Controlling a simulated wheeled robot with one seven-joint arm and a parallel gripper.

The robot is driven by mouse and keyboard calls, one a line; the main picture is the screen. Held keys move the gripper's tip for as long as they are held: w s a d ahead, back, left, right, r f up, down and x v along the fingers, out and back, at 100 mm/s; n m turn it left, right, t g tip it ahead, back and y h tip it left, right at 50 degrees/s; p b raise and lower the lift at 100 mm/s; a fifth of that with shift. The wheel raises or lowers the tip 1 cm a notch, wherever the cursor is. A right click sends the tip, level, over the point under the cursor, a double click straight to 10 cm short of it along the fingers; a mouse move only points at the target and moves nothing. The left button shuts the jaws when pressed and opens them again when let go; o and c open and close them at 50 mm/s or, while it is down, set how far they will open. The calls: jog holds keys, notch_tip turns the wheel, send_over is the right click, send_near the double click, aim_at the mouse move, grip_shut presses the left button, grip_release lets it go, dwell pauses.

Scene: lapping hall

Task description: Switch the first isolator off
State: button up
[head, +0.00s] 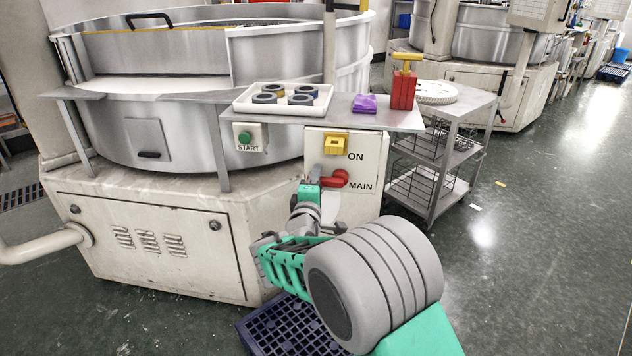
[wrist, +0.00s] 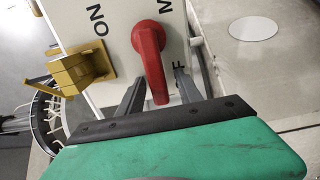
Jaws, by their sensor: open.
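The red isolator handle (head: 338,178) sits on the pale panel (head: 369,152) on the machine's front, beside the word MAIN, with ON printed above it. In the head view its lever points left. In the wrist view the red handle (wrist: 149,50) points down, between the two dark fingers of my gripper (wrist: 160,82). The fingers are open, one on each side of the lever's end, with gaps visible; I see no clear contact. In the head view my gripper (head: 307,189) is at the handle's left. Part of an OFF label is hidden behind a finger.
A yellow block (head: 336,143) juts from the panel above the handle, close to my gripper. A green START button (head: 245,137) is at left. A cart (head: 452,160) stands at right.

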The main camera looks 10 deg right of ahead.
jog(key=v, duration=0.7)
jog(key=shift+s, duration=0.4)
jog(key=shift+a, duration=0.1)
